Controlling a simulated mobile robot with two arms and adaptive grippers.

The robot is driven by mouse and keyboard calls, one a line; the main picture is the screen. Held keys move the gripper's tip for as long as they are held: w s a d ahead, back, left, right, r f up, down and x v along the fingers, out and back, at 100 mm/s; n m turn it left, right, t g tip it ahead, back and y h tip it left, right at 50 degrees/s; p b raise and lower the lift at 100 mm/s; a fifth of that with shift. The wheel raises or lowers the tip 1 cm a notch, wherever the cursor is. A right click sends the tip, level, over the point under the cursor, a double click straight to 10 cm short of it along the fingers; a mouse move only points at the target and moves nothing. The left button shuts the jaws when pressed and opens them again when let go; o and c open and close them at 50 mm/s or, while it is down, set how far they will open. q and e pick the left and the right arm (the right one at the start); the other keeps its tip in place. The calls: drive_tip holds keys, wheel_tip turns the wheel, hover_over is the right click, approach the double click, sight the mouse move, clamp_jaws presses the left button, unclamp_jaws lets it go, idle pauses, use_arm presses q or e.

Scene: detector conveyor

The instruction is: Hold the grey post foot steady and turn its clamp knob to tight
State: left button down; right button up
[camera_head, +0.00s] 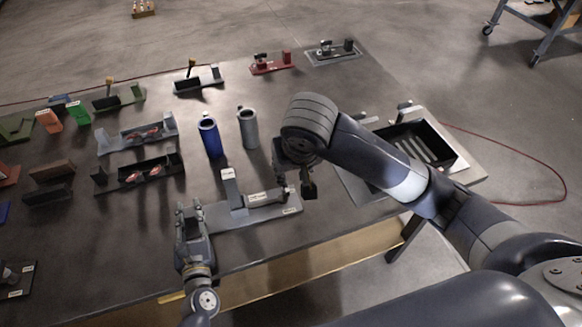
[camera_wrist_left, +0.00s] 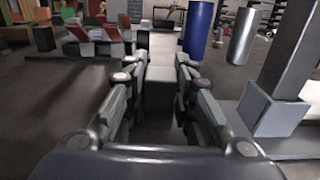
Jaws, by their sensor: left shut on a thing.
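The grey post foot (camera_head: 225,215) lies near the front edge of the table, a flat grey plate with a pale upright block (camera_head: 231,188) and a labelled horizontal part (camera_head: 262,198). My left gripper (camera_head: 190,211) is at the plate's left end. In the left wrist view, its fingers (camera_wrist_left: 160,72) are closed on a grey piece of the foot (camera_wrist_left: 159,97). My right gripper (camera_head: 295,187) is at the foot's right end, beside the labelled part. The right arm and gripper hide the clamp knob, and I cannot tell whether those fingers are closed.
A blue cylinder (camera_head: 210,138) and a grey cylinder (camera_head: 248,128) stand behind the foot. Grey and black holders with red pieces (camera_head: 136,138) lie at left. A black open tray (camera_head: 440,140) is at right, behind my right arm. Several coloured fixtures line the back.

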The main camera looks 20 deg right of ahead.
idle(0.3)
use_arm(q)
drive_tip(key=c, duration=1.3)
unclamp_jaws()
